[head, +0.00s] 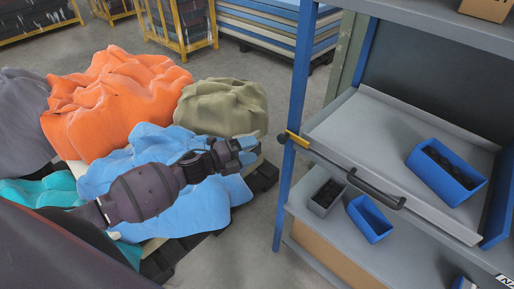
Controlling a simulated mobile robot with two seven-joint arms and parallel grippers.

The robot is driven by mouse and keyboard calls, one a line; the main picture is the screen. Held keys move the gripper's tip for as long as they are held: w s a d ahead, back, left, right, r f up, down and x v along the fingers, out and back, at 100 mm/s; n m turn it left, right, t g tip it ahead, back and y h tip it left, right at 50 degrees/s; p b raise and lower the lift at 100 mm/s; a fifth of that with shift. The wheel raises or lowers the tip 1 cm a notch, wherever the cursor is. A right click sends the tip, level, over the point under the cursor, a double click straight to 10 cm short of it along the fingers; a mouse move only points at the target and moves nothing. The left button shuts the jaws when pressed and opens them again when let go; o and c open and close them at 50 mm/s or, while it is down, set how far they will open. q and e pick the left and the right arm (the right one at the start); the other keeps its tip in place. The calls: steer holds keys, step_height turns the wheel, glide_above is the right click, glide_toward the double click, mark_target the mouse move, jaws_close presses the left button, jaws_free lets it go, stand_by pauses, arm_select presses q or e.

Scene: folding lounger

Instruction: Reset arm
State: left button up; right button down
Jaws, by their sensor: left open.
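My left arm comes in from the lower left, and my left gripper (246,146) is at its end, pointing right. It is open with nothing seen between its fingers. It shows in front of a light blue cloth heap (209,204), left of the shelf's blue post. I cannot tell whether it touches the cloth. My right gripper does not show in the head view.
A shelf unit with a blue post (298,95) stands on the right. Its pulled-out tray (345,122) has a dark handle and holds a blue bin (447,172). Smaller bins stand below. An orange cloth heap (110,100) and an olive one (222,108) lie on the left.

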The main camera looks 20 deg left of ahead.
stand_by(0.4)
arm_select(q)
steer(key=s+a+f+n+y, duration=0.1)
steer(key=s+f+n+y, duration=0.3)
steer(key=s+n, duration=0.3)
steer(key=s+a+f+n+g+y, duration=0.1)
steer(key=s+f+n+y, duration=0.3)
steer(key=s+n, duration=0.4)
steer(key=s+a+f+n+y, duration=0.1)
steer(key=s+f+n+y, duration=0.3)
steer(key=s+n, duration=0.3)
steer(key=n, duration=0.3)
steer(key=shift+s+a+f+n+g, duration=0.25)
steer(key=shift+s+f+n+g, duration=0.05)
steer(key=shift+s+f, duration=0.1)
